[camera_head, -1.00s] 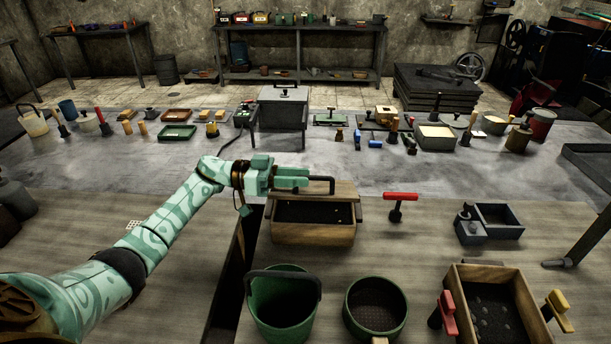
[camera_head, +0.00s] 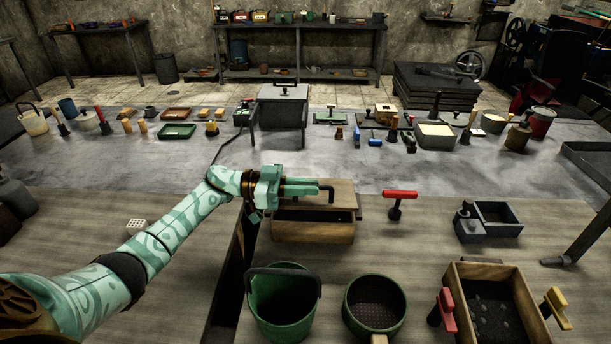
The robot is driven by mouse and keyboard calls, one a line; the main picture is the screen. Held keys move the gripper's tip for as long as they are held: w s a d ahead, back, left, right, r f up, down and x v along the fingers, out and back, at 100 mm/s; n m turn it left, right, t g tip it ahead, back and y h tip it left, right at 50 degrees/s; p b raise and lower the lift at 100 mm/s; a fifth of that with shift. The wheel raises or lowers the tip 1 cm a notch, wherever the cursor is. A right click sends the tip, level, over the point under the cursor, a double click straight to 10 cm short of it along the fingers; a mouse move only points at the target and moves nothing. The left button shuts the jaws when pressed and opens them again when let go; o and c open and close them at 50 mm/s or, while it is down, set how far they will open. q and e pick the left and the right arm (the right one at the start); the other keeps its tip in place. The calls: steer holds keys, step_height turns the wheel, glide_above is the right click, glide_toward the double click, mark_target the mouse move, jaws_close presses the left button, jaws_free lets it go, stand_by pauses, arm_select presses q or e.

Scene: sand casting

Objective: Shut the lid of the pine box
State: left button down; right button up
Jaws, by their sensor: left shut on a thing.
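The pine box (camera_head: 312,232) stands on the wooden bench in front of me, left of the middle. Its hinged lid (camera_head: 343,198) is partly lowered and slants over the back of the opening. A dark strip of the inside still shows between the lid and the front wall. The lid has a dark bar handle (camera_head: 331,194). My left gripper (camera_head: 318,188) reaches in from the left and is shut on this handle. The fingers hide part of the handle and lid. My right gripper is not in view.
A green bucket (camera_head: 283,316) and a round green sieve (camera_head: 375,308) stand in front of the box. A red-handled tool (camera_head: 399,194) stands right of it. A grey two-part tray (camera_head: 497,219) and a wooden frame (camera_head: 487,270) are farther right. Bare bench lies between.

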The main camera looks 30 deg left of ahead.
mark_target(304, 202)
arm_select(q)
steer(key=f+m, duration=0.1)
steer(key=s+f, duration=0.1)
steer(key=shift+d+f+m+b, duration=0.2)
steer(key=shift+f+m+b, duration=0.1)
steer(key=shift+f+m, duration=0.1)
steer(key=shift+s+d+f, duration=0.1)
steer(key=shift+s+f, duration=0.05)
steer(key=shift+f, duration=0.2)
steer(key=c, duration=1.5)
jaws_free()
